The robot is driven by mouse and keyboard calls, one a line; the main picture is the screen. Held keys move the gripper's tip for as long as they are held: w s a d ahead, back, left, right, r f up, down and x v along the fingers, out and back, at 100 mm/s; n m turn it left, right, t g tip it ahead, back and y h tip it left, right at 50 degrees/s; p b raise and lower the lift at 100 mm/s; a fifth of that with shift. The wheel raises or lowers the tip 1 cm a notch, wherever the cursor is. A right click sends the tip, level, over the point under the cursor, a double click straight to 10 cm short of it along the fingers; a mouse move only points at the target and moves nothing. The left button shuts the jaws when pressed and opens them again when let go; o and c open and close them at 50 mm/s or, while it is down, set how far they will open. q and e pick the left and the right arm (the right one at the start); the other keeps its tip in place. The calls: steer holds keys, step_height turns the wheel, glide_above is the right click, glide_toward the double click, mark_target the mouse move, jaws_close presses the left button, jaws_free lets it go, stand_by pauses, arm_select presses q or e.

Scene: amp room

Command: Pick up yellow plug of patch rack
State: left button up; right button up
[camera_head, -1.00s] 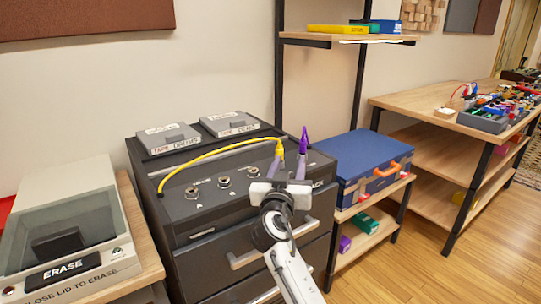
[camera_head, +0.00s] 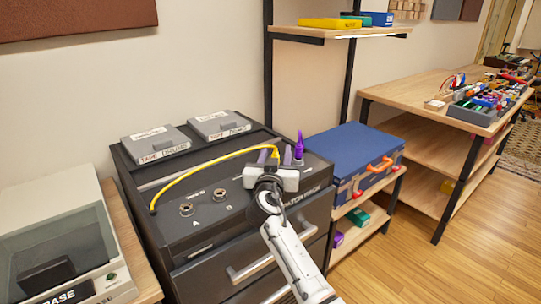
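The patch rack (camera_head: 240,222) is a dark cabinet with a sloped top panel of jacks. The yellow plug (camera_head: 275,152) is near the right of that panel, upright, at the end of a yellow cable (camera_head: 200,169) that arcs from the left side of the panel. My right gripper (camera_head: 275,156) is over the panel, its two fingers spread with the yellow plug appearing between them. A gap seems to remain, and I see no clear grip. The plug's lower part is hidden by the gripper. A purple plug (camera_head: 299,147) stands just right of the fingers. My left gripper is out of view.
Two grey tape boxes (camera_head: 155,143) lie at the rack's back. A clear-lidded eraser unit (camera_head: 60,240) stands left. A blue case (camera_head: 352,155) is on a low shelf to the right. A wooden bench (camera_head: 420,95) is farther right, with open floor before it.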

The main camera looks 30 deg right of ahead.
steer(key=shift+w+d, duration=0.1)
jaws_close()
steer(key=shift+r, duration=0.1)
step_height(320, 180, up, 10)
steer(key=p, duration=0.1)
stand_by(0.4)
